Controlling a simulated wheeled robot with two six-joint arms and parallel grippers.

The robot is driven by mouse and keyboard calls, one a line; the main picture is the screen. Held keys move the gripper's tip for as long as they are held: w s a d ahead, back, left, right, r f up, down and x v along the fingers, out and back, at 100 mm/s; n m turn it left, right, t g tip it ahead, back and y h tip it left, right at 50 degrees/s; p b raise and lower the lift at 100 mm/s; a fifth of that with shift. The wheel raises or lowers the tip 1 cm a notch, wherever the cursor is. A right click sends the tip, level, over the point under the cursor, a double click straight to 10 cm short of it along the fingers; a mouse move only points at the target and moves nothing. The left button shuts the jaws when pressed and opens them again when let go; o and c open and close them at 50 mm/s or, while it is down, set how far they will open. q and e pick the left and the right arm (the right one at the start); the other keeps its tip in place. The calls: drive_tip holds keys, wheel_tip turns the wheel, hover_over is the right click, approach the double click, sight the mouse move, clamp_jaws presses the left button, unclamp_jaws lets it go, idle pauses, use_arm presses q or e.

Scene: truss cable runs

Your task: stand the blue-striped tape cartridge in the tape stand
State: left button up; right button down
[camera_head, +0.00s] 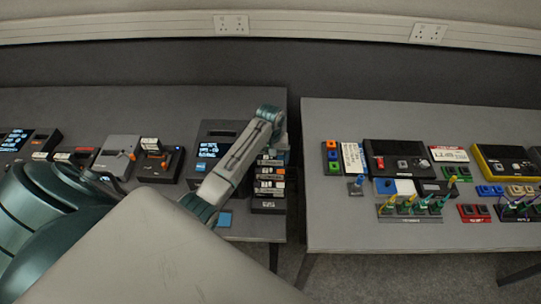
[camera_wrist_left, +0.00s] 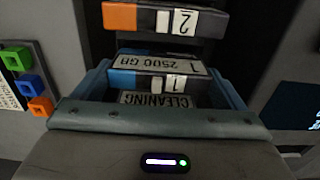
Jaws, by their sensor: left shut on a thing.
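The blue-striped tape cartridge (camera_wrist_left: 150,83) shows in the left wrist view, with a white label marked 1 and a "2500 GB" label on its upper face. My left gripper (camera_wrist_left: 158,90) is shut on it, with a blue finger on either side. A "CLEANING" label (camera_wrist_left: 155,100) shows just below it; I cannot tell what it belongs to. An orange-striped cartridge (camera_wrist_left: 165,18) marked 2 lies just beyond. In the head view the tape stand (camera_head: 269,205) holds several cartridges at the left table's right edge; my left wrist (camera_head: 271,117) is over its far end, fingertips hidden. My right gripper is not in view.
A black device with a lit screen (camera_head: 211,150) stands left of the stand. A gap separates this table from the right table (camera_head: 330,215), which holds many devices and colored blocks (camera_head: 332,156).

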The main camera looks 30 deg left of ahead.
use_arm(q)
drive_tip(key=shift+f, duration=0.1)
idle(0.3)
drive_tip(key=o, duration=1.1)
drive_tip(key=shift+r, duration=3.75)
